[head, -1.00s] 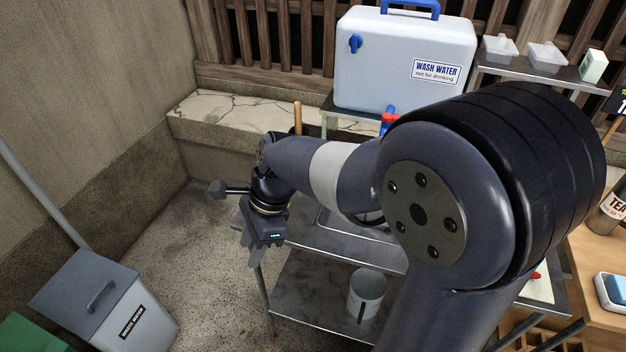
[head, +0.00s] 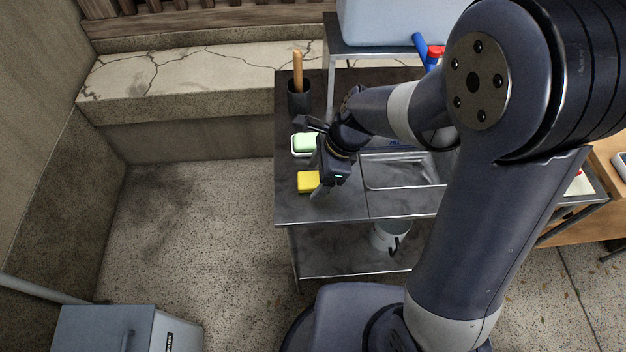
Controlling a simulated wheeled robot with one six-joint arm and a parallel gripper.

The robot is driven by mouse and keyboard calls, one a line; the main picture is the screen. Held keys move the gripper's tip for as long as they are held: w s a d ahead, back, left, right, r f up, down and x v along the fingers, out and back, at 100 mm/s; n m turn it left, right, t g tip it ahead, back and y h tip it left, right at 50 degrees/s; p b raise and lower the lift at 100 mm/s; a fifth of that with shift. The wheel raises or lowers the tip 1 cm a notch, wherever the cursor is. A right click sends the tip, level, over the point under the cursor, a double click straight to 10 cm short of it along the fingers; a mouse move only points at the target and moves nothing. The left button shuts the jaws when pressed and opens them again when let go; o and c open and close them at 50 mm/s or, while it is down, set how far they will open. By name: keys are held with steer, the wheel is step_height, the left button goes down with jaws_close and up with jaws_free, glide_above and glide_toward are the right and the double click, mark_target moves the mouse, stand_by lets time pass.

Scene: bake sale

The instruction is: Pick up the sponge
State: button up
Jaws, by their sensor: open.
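A small yellow block, the sponge (head: 307,182), lies flat on the left part of the grey metal table, near its front edge. My gripper (head: 319,192) is open, pointing down just to the right of the sponge in the picture. A finger overlaps the sponge's right edge in view. I cannot tell whether they touch or how high the fingertips are. Nothing shows between the fingers.
A green soap bar (head: 306,142) in a white dish sits behind the sponge. A dark pot (head: 299,98) with a wooden handle stands further back. A sink basin (head: 405,172) is to the right. The table (head: 290,208) is clear left of the sponge.

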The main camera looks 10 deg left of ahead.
mark_target(316, 178)
steer(key=shift+a+f, duration=0.1)
steer(key=shift+f, duration=0.25)
steer(key=shift+c, duration=0.2)
steer(key=c, duration=1)
step_height(316, 178, up, 10)
steer(key=shift+p, duration=0.45)
steer(key=o, duration=0.4)
steer(key=c, duration=0.3)
steer(key=shift+w+r, duration=0.1)
steer(key=shift+r, duration=0.05)
